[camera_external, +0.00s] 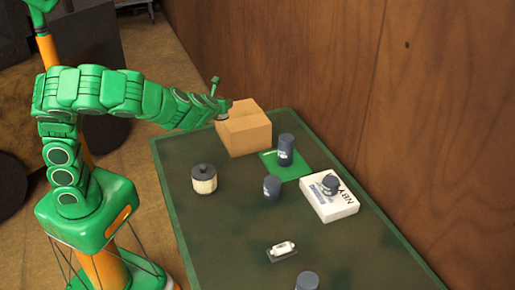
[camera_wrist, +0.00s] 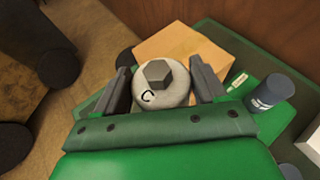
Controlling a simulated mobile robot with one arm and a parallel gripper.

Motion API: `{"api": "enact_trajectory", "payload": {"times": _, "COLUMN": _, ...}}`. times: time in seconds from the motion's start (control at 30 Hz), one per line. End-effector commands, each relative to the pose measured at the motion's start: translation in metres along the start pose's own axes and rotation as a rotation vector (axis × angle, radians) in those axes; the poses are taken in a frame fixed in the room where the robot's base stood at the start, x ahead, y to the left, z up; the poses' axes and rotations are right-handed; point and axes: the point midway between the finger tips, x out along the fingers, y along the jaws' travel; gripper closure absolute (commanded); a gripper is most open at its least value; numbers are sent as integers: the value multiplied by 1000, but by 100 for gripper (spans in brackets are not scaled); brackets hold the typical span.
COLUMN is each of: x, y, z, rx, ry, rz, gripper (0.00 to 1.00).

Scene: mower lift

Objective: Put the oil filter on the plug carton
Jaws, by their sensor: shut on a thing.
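My gripper (camera_wrist: 162,92) is shut on a pale round thing (camera_wrist: 178,98) with a grey hexagonal nub and a dark C mark. It shows end-on, so I cannot tell whether this is the oil filter. The white carton (camera_external: 318,208) with dark print, which looks like the plug carton, lies flat on the table at the right. A dark blue canister (camera_external: 330,184) rests on it.
The cardboard box (camera_external: 246,134) stands at the table's far end. A tall blue canister (camera_external: 286,150) stands on a green mat (camera_external: 298,172). A shorter blue canister (camera_external: 272,188), a cream filter with black lid (camera_external: 204,180), a small white part (camera_external: 283,248) and another canister (camera_external: 307,281) stand nearer.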

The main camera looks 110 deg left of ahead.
Motion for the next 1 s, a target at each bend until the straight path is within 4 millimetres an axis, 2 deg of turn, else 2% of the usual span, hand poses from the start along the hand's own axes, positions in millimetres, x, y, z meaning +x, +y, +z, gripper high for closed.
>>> {"api": "enact_trajectory", "payload": {"times": 0.1, "x": 15, "y": 16, "z": 19, "rx": -10, "ry": -7, "rz": 20, "gripper": 68}}
{"api": "enact_trajectory", "payload": {"times": 0.3, "x": 35, "y": 38, "z": 44, "rx": -14, "ry": -15, "rz": 48, "gripper": 68}}
{"api": "enact_trajectory", "payload": {"times": 0.57, "x": 48, "y": 55, "z": 61, "rx": -16, "ry": -20, "rz": 64, "gripper": 68}}
{"api": "enact_trajectory", "payload": {"times": 0.77, "x": 60, "y": 49, "z": 61, "rx": -16, "ry": -21, "rz": 66, "gripper": 68}}
{"api": "enact_trajectory", "payload": {"times": 1.0, "x": 87, "y": 27, "z": 56, "rx": -14, "ry": -19, "rz": 67, "gripper": 68}}
